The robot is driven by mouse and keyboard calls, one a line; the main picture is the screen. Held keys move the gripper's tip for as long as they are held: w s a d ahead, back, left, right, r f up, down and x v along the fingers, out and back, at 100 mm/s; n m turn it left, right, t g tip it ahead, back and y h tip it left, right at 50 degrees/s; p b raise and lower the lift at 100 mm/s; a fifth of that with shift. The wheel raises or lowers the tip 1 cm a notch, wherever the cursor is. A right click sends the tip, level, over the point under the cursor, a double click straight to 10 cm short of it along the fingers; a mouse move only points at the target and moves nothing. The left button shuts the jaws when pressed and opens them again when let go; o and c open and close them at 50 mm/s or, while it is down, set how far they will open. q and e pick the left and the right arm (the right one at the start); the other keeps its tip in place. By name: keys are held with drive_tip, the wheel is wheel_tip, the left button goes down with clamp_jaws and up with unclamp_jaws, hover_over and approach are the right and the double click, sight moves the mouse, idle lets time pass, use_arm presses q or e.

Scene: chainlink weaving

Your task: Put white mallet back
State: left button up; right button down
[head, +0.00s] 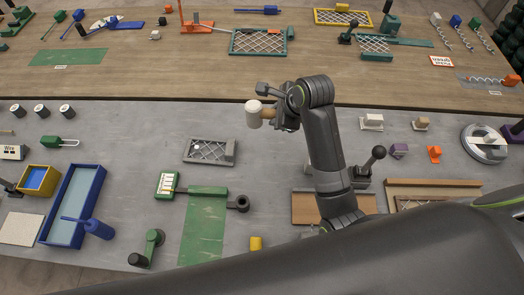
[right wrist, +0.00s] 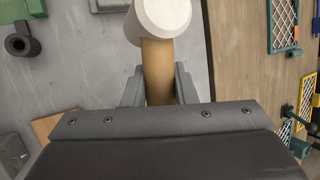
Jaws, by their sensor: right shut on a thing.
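The white mallet (head: 254,114) is held up by my right gripper (head: 277,117) above the grey bench, near its far edge. Its pale cylindrical head hangs left of the gripper, and the tan handle runs into the jaws. In the right wrist view the white head (right wrist: 160,18) is at the top, with the tan handle (right wrist: 158,75) between the two fingers of my right gripper (right wrist: 158,88). The fingers are shut on the handle. The far end of the handle is hidden by the gripper. My left gripper is not visible.
A grey mesh frame (head: 205,151) lies on the grey bench below left of the mallet. A green board (head: 203,230) and a blue tray (head: 72,200) are nearer. White (head: 372,122) and tan (head: 420,123) blocks stand to the right. A wooden table (head: 150,75) lies beyond.

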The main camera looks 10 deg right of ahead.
wheel_tip(320, 180, down, 13)
drive_tip(key=shift+r+p, duration=0.1)
drive_tip(key=shift+p, duration=0.95)
drive_tip(key=shift+f+p, duration=0.35)
drive_tip(key=shift+f, duration=1.75)
drive_tip(key=c, duration=1.2)
unclamp_jaws()
drive_tip(key=shift+o, duration=0.2)
drive_tip(key=shift+s+f, duration=0.1)
drive_tip(key=shift+f, duration=0.1)
